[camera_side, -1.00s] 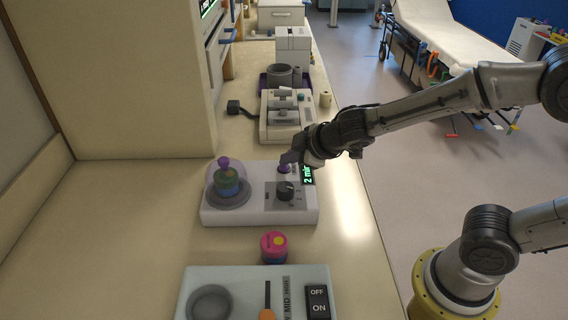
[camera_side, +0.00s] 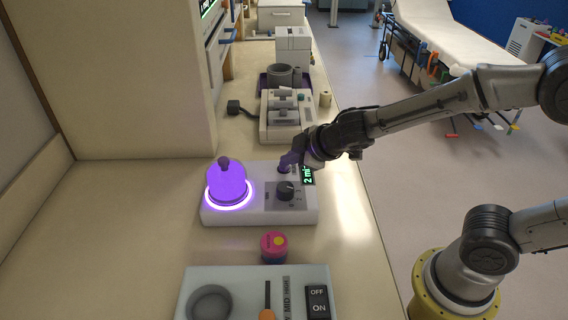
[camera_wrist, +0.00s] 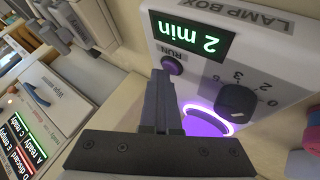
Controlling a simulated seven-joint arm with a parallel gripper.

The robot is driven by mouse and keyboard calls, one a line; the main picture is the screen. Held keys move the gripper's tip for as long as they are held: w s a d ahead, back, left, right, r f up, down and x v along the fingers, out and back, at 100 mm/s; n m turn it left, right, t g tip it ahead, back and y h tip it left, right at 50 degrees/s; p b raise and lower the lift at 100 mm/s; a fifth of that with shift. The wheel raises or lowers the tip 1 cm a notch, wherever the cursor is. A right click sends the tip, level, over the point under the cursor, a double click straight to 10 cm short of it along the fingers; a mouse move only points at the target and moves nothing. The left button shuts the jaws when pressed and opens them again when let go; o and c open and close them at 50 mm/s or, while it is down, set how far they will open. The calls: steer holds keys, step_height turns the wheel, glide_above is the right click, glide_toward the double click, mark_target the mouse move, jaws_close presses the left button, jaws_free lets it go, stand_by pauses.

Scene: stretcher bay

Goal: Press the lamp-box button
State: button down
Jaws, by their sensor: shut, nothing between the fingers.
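The white lamp box (camera_side: 260,217) stands on the counter, and its label and "2 min" display show in the wrist view (camera_wrist: 195,36).
A dark knob (camera_side: 285,190) sits on the box close to my fingertips. A pink-topped round container (camera_side: 273,246) and a pale device with OFF/ON switch (camera_side: 230,277) are nearer the camera. A white device (camera_side: 276,132) stands beyond the box. Bare counter (camera_side: 130,220) lies left.

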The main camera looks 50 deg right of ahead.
steer(key=shift+r, duration=1)
steer(key=shift+r, duration=2.55)
step_height(320, 180, up, 6)
glide_above(289, 171)
